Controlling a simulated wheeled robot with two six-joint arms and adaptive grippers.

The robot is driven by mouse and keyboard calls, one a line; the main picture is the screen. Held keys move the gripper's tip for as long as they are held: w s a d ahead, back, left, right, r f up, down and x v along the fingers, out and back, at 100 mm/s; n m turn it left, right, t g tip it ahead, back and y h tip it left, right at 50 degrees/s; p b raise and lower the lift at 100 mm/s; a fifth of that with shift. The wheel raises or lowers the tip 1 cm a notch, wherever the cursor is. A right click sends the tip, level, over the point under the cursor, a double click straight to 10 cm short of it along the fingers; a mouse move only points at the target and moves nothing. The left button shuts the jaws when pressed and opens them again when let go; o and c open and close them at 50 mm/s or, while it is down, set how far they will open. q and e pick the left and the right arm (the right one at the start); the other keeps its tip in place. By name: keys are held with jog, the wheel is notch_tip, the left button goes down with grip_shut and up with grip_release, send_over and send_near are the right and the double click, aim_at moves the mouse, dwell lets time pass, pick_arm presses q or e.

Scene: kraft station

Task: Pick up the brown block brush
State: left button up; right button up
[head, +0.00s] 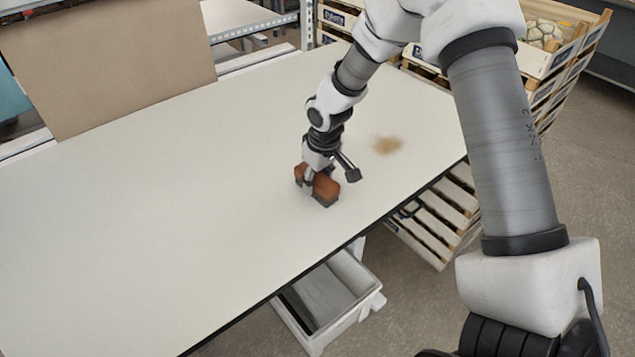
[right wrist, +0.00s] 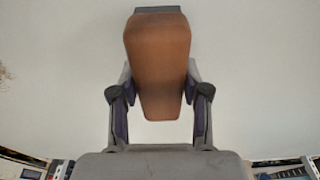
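The brown block brush (head: 326,188) is on the white table, near its front edge. Its orange-brown body has a dark grey strip at one end. My right gripper (head: 314,182) is down at the brush. In the right wrist view, the brush (right wrist: 158,58) is between the two fingers of the right gripper (right wrist: 159,85), one at each side. The fingertips are close against its sides or partly hidden by it. Gaps show beside its narrow lower end. Whether the fingers press on it is unclear. My left gripper is not in view.
A patch of brown dust (head: 387,145) is on the table (head: 150,220), behind and right of the brush. A brown board (head: 105,60) stands at the back left. A grey-white bin (head: 330,300) is below the front edge. Wooden crates (head: 435,215) stand at the right.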

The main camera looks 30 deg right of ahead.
aim_at(317, 175)
dwell(0.3)
jog(key=shift+w+r+b, duration=0.2)
jog(key=shift+r+b, duration=0.15)
jog(key=shift+r, duration=0.2)
notch_tip(317, 175, up, 2)
jog(key=shift+s+r+b, duration=0.1)
jog(key=shift+b, duration=0.35)
jog(key=s+b, duration=0.1)
jog(key=s, duration=0.2)
jog(key=s+b, duration=0.2)
jog(key=s, duration=0.2)
jog(key=s+b, duration=0.2)
jog(key=s, duration=0.2)
jog(key=shift+s+a+r, duration=0.2)
jog(key=shift+s+a, duration=0.05)
jog(key=shift+a, duration=0.05)
jog(key=s, duration=0.2)
jog(key=s+r, duration=0.1)
jog(key=s, duration=0.1)
jog(key=shift+s+a+b, duration=0.15)
jog(key=shift+s+b, duration=0.1)
jog(key=shift+b, duration=0.05)
jog(key=o, duration=0.6)
jog(key=c, duration=0.4)
